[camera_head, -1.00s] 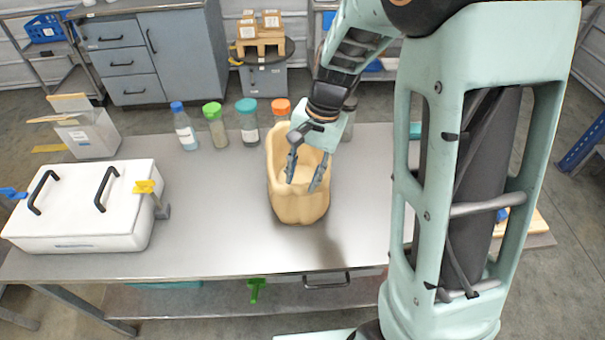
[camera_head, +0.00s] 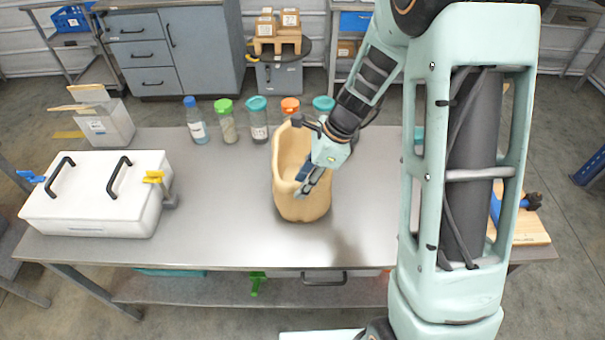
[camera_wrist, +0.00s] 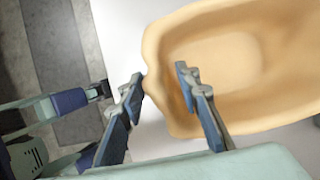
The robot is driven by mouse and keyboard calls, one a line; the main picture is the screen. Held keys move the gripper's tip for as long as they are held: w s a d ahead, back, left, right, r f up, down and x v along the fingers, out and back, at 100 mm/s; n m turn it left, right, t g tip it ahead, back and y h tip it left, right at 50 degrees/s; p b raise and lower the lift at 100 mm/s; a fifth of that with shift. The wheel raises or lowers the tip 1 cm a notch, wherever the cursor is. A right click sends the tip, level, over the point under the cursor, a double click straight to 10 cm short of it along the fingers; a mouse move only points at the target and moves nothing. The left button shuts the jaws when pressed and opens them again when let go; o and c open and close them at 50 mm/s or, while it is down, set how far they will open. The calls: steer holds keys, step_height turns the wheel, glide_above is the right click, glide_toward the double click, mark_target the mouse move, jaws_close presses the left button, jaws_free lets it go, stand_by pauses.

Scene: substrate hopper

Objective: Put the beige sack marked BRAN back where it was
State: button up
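The beige sack (camera_head: 288,207) stands upright and open-topped on the metal table, right of its middle. No BRAN mark shows on the sides I see. My gripper (camera_head: 309,184) is at the sack's front right rim in the head view. In the wrist view my gripper (camera_wrist: 160,76) is open, one finger outside the sack (camera_wrist: 240,92) and the other over its inside, with the rim wall between them. A gap shows between the fingers and the wall, so it does not look clamped.
A white lidded box (camera_head: 92,205) with black handles stands on the table (camera_head: 230,225) at left. Several capped bottles (camera_head: 258,122) line the back edge behind the sack. A grey bin (camera_head: 112,125) stands at the back left. The table between box and sack is clear.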

steer(key=x, duration=0.6)
steer(key=shift+s, duration=0.2)
steer(key=shift+f, duration=0.3)
stand_by(0.5)
jaws_close()
